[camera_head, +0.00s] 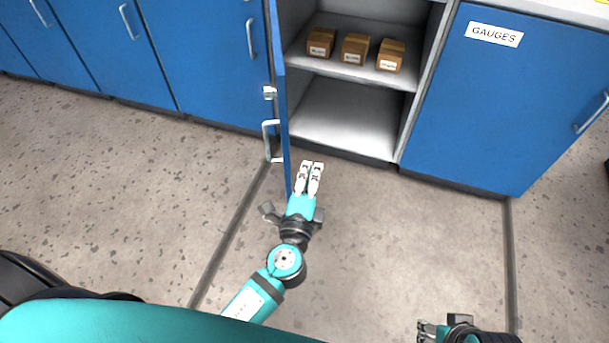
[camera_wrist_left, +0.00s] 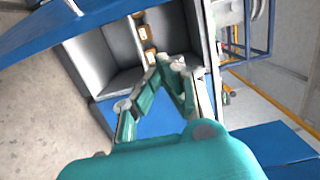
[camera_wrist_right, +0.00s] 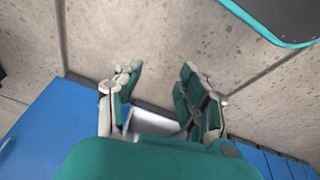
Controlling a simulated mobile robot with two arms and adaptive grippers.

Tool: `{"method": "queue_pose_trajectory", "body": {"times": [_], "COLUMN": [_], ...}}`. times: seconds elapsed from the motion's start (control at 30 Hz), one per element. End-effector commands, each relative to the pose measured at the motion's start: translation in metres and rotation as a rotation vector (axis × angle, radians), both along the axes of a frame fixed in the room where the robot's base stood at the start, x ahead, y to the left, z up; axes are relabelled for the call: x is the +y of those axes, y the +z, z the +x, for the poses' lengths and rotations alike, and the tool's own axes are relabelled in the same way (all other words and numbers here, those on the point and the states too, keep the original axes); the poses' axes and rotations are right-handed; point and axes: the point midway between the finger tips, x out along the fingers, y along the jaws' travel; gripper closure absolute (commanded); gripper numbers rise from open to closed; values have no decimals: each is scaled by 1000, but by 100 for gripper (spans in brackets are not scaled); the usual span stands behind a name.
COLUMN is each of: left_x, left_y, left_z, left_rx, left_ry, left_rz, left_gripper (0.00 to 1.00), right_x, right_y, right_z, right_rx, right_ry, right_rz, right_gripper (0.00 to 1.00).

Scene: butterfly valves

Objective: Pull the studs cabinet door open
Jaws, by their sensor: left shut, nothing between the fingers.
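A blue cabinet door (camera_head: 281,110) stands swung out from an open cabinet (camera_head: 345,115), seen nearly edge-on in the head view. Its silver handle (camera_head: 267,141) is on the door's left, outer face. No label shows on this door, so I cannot read its name. My left gripper (camera_head: 312,165) is just right of the door's free end, on its inner side, in front of the cabinet opening. Its fingers are together and empty; they also show in the left wrist view (camera_wrist_left: 168,62). My right gripper (camera_wrist_right: 158,70) is open and empty, low at the right of the head view.
Three small brown boxes (camera_head: 355,48) sit on the cabinet's upper shelf. The lower compartment is empty. A closed door labelled GAUGES (camera_head: 500,100) is to the right, and more closed blue doors (camera_head: 205,50) are to the left. The floor in front is clear.

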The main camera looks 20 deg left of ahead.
Motion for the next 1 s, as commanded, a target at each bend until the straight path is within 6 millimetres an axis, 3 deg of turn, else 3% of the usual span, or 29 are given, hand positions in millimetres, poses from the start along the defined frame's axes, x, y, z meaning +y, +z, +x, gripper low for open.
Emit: {"method": "queue_pose_trajectory", "body": {"times": [0.1,0.3,0.4,0.6,1.0], "left_x": [2,7,24,39,42], "left_y": [2,1,0,0,-1], "left_z": [29,66,55,48,47], "left_rx": [-2,1,3,2,2], "left_ry": [1,0,-1,-1,-2], "left_rz": [0,1,2,-1,-1], "left_gripper": [100,100,100,100,100], "right_x": [1,1,2,2,2], "right_y": [-10,-22,-32,-40,-42], "right_z": [3,6,8,9,9], "right_rx": [7,12,18,21,21], "right_ry": [1,1,3,2,2], "right_rz": [-1,1,0,0,0], "right_gripper": [60,60,60,60,60]}}
